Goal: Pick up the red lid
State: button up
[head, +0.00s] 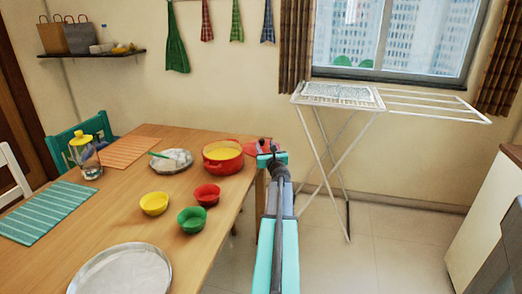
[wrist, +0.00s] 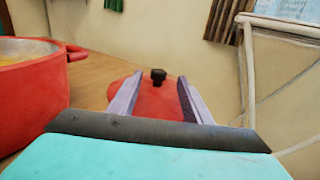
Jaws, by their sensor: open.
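The red lid (wrist: 154,96) with a dark knob lies on the wooden table in the wrist view. It shows ahead of and between the two fingers of my gripper (wrist: 158,92), which is open. In the head view a part of the red lid (head: 252,148) shows at the table's far right corner, partly hidden by my gripper (head: 268,147). I cannot tell whether the fingers touch the lid. The red pot (head: 222,165) with yellow contents stands just left of the lid. It also shows large at the left of the wrist view (wrist: 30,105).
The table (head: 120,220) holds yellow, red and green bowls (head: 192,219), a steel tray (head: 121,272), a plate (head: 171,161), a glass jar with a yellow lid (head: 86,155) and placemats. A white drying rack (head: 340,98) stands right. The floor right of the table is clear.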

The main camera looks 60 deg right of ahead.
aim_at(263, 142)
jog(key=shift+w+d, duration=0.1)
dwell(0.3)
jog(key=shift+x, duration=2.55)
grip_shut()
